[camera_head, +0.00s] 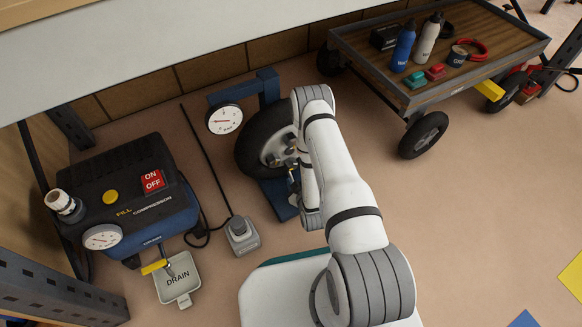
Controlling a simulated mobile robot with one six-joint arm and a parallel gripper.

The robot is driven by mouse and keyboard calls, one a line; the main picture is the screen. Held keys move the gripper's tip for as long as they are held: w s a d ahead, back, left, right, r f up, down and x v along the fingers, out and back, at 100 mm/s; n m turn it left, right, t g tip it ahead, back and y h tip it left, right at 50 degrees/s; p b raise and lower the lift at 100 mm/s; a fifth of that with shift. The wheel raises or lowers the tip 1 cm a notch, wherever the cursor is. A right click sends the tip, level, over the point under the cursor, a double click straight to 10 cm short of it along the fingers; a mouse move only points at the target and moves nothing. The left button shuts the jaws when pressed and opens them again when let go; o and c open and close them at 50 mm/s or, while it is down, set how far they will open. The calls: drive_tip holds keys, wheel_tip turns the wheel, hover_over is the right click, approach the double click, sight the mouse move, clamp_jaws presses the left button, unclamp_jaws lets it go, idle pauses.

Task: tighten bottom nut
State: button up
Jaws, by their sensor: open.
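A wheel with a black tyre (247,146) and a light grey hub (275,150) stands upright in a blue stand (269,88). My white arm reaches over it from the right and hides the wheel's right side. My gripper (291,168) is open near the lower part of the hub, mostly hidden behind my arm and small in view. I cannot tell whether it touches the wheel. The bottom nut is too small or hidden to make out.
A white-faced gauge (224,119) sits left of the wheel. A blue-black compressor (128,205), a drain tray (178,279) and a grey pedal-like box (242,236) stand on the left. A loaded cart (438,90) stands at upper right. Floor at right is mostly clear.

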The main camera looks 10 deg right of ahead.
sight(293, 168)
drive_tip(key=x, duration=0.2)
drive_tip(key=b+x, duration=0.1)
drive_tip(key=x, duration=0.1)
drive_tip(key=shift+w+a+f+b, duration=0.15)
drive_tip(key=shift+a+f+b, duration=0.05)
drive_tip(key=shift+b, duration=0.1)
drive_tip(key=shift+w+a, duration=0.1)
drive_tip(key=shift+w, duration=0.5)
drive_tip(key=shift+c, duration=0.5)
